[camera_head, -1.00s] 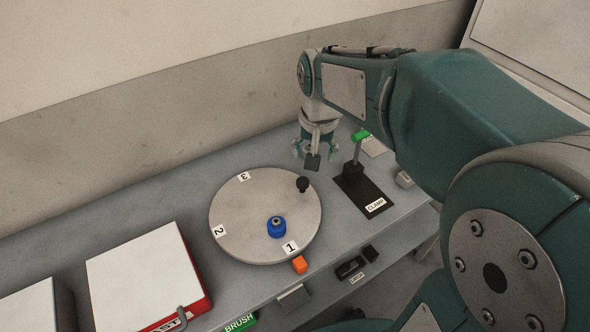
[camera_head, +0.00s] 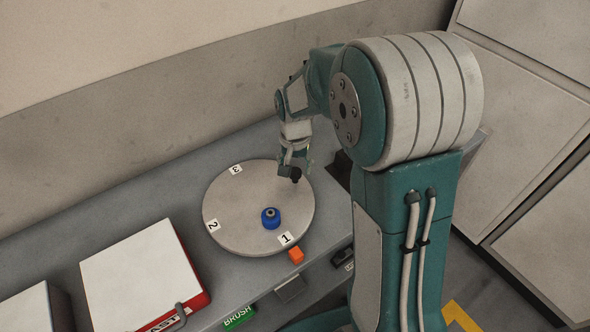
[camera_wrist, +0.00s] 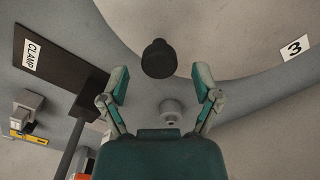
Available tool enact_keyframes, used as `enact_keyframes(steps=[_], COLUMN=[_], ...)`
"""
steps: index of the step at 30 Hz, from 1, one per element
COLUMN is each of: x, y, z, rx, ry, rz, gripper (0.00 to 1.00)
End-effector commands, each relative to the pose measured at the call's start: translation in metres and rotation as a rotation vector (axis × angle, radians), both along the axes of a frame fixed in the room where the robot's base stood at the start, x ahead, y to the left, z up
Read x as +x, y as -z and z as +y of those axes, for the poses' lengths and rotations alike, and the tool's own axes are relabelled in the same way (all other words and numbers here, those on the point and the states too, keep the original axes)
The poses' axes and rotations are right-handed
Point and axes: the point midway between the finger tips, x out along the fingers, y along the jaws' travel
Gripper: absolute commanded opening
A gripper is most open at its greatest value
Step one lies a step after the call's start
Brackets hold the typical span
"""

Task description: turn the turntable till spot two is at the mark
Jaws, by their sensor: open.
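The grey round turntable (camera_head: 245,195) lies on the bench with number labels 1, 2 and 3 on its rim. Label 2 (camera_head: 213,225) is at the left, label 3 (camera_head: 236,170) at the back, and label 1 (camera_head: 286,238) at the front, beside the orange block (camera_head: 296,255). A blue part (camera_head: 271,217) stands near label 1. The black knob (camera_wrist: 159,58) stands on the turntable's edge; in the wrist view it is just beyond my fingertips. My gripper (camera_wrist: 161,82) is open and empty, close to the knob. In the head view its fingers partly overlap the knob.
A dark clamp plate (camera_wrist: 62,75) with a post is close to my gripper's left in the wrist view. A white-topped red case (camera_head: 140,275) stands left of the turntable. A green brush label (camera_head: 239,317) is at the bench's front.

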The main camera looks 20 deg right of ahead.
Motion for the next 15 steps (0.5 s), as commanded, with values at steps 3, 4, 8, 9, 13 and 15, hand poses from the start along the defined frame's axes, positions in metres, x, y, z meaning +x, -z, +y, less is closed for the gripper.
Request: enact_keyframes(steps=[3, 4, 8, 9, 13, 15], x=[0.0, 0.0, 0.0, 0.0, 0.0, 0.0], y=[0.012, 0.014, 0.017, 0.017, 0.017, 0.017], z=[0.0, 0.0, 0.0, 0.0, 0.0, 0.0], rx=[0.0, 0.0, 0.0, 0.0, 0.0, 0.0], ry=[0.0, 0.0, 0.0, 0.0, 0.0, 0.0], rz=[0.001, 0.001, -0.001, -0.002, -0.002, -0.001], gripper=[0.81, 0.81, 0.81, 0.81, 0.81, 0.59])
